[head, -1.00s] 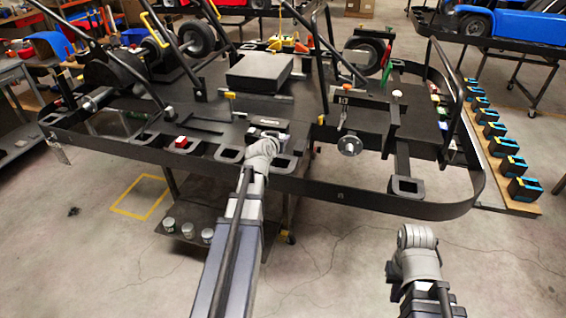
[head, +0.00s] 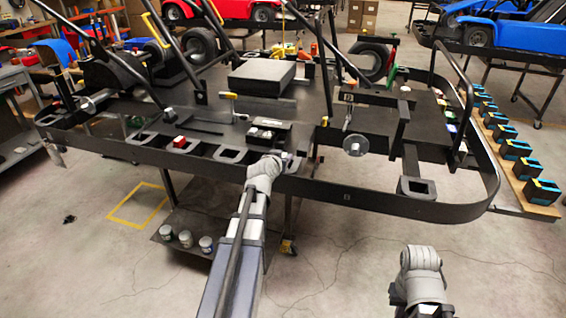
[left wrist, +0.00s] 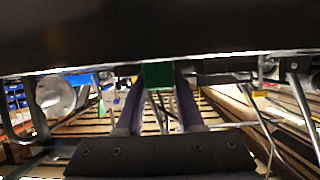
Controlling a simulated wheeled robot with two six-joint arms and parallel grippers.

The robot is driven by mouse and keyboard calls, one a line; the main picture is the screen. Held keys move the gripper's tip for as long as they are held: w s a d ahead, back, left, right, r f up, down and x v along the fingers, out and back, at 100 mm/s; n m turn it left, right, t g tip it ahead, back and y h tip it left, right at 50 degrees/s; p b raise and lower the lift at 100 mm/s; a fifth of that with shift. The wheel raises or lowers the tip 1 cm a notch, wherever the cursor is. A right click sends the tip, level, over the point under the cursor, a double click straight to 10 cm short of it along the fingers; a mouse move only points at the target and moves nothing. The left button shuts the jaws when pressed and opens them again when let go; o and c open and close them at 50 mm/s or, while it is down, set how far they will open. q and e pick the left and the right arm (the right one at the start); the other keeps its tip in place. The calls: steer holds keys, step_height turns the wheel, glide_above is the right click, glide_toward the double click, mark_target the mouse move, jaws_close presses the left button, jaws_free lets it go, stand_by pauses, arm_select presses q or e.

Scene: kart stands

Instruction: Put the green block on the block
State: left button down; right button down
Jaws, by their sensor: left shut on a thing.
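The green block (left wrist: 158,74) is between the two dark fingers of my left gripper (left wrist: 158,88) in the left wrist view. My left gripper is shut on it. In the head view this gripper (head: 270,130) is a dark shape over the near part of the kart stand (head: 340,192); the block cannot be made out there. I cannot tell which block the task means as the lower one. My right arm shows at the lower right, its gripper out of view.
A flat black box (head: 262,76) lies on the stand behind my left gripper. Steel tubes rise from the stand. A round metal disc (head: 355,145) is to the right. In the left wrist view a large dark surface (left wrist: 160,30) fills the top.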

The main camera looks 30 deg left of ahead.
arm_select(q)
steer(key=shift+r, duration=0.1)
arm_select(e)
steer(key=shift+r, duration=0.1)
arm_select(q)
steer(key=c, duration=0.5)
jaws_free()
steer(key=shift+c, duration=0.2)
